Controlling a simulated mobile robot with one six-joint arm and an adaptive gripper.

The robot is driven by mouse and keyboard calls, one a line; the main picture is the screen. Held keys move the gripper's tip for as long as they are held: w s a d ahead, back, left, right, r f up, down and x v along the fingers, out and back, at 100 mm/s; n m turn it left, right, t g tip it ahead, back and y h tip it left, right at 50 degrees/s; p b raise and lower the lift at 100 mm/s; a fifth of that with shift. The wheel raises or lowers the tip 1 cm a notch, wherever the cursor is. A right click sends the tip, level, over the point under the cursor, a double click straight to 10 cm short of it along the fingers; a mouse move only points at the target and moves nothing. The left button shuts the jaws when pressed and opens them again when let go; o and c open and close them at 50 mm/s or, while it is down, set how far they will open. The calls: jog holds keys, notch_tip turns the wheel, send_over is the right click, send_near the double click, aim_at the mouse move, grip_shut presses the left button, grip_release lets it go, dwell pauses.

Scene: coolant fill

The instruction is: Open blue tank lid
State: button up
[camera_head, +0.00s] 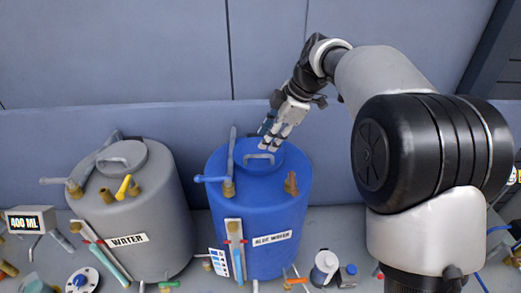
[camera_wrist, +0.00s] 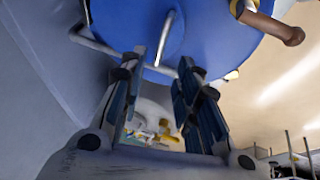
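The blue tank (camera_head: 262,225) stands right of the grey tank and has a label reading "BLUE WATER". Its round blue lid (camera_head: 244,153) is seated on top, with a grey loop handle (camera_head: 258,157). My gripper (camera_head: 267,139) reaches down from the upper right, with its fingertips just above the lid's back edge, close to the handle. In the wrist view my gripper (camera_wrist: 162,62) has its two fingers apart, with the blue tank top (camera_wrist: 222,38) beyond them. A grey bar crosses near the fingertips; I cannot tell whether they touch it.
A grey tank (camera_head: 160,220) labelled "WATER" stands to the left. The blue tank carries an upright grey pipe (camera_head: 231,155), a blue-handled valve (camera_head: 210,179) and a brown spout (camera_head: 291,183). A display (camera_head: 31,220) reads "400 ML". Small parts lie along the front; a wall stands behind.

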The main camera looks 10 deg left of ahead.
aim_at(261, 157)
jog(key=x, duration=0.6)
jog(key=shift+a+f, duration=0.15)
jog(key=shift+f, duration=0.25)
jog(key=shift+c, duration=0.6)
grip_shut()
